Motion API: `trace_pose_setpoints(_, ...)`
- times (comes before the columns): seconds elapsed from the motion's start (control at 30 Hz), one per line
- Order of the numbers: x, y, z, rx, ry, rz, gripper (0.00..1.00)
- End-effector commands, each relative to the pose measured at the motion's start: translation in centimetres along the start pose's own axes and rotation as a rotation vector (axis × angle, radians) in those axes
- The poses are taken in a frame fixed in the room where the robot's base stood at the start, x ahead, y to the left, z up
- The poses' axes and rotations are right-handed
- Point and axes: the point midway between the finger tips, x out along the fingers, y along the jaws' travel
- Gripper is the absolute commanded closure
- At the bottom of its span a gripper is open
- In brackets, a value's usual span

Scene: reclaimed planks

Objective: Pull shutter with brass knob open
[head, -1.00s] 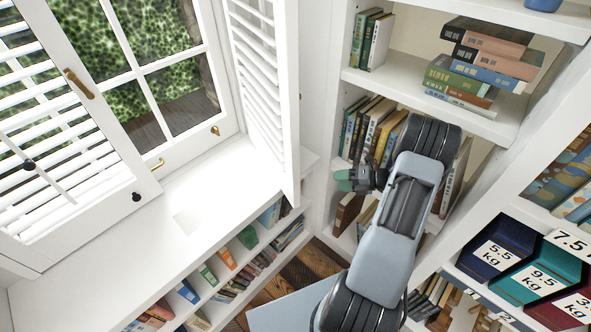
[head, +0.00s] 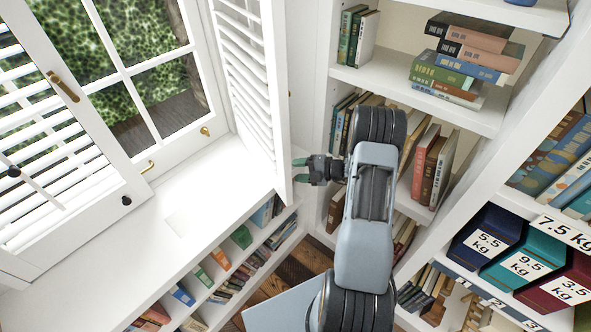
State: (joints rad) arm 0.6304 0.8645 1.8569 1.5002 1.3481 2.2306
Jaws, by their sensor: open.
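The right white louvred shutter (head: 247,75) stands out from the window frame, seen at a steep angle with its free edge toward me.
The window (head: 110,60) has brass catches along its lower frame. A white sill (head: 190,205) runs below, over low bookshelves. A tall white bookcase (head: 400,85) with books stands close behind my arm on the right. Labelled weight boxes (head: 520,262) sit at the lower right.

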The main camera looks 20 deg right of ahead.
Motion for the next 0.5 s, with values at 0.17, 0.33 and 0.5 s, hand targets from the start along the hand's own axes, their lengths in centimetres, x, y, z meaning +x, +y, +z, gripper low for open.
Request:
trace_pose_setpoints(0.17,2.2,0.3,-0.9,-0.01,0.0,-0.003,0.46)
trace_pose_setpoints(0.33,3.1,0.4,-1.2,-0.014,-0.002,-0.004,0.46)
trace_pose_setpoints(0.5,3.3,0.4,-1.1,-0.013,-0.002,-0.003,0.46)
